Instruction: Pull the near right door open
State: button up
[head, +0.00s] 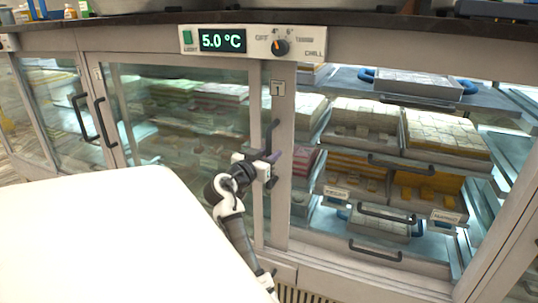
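The near right door has a pale left upright (281,200) with a small tag near its top. A black bar handle (271,136) stands on this upright. The door looks shut, though its clear glass is hard to make out in front of the trays. My gripper (272,160) is at the lower part of the handle, pointing right. Its fingers are small and overlap the handle, so I cannot tell whether they are around it or beside it, nor whether they are open or shut.
A white surface (90,235) fills the lower left. Left glass doors carry paired black handles (81,116). A control panel (250,41) reads 5.0 °C above. Behind the right door are stacked sweet trays (440,170) with dark handles. A dark countertop (330,17) runs across the top.

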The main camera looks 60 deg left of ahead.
jog(key=shift+o, duration=0.3)
jog(key=shift+s, duration=0.1)
jog(key=v, duration=1.3)
jog(key=shift+s+d+b, duration=0.15)
jog(key=shift+s+b, duration=0.15)
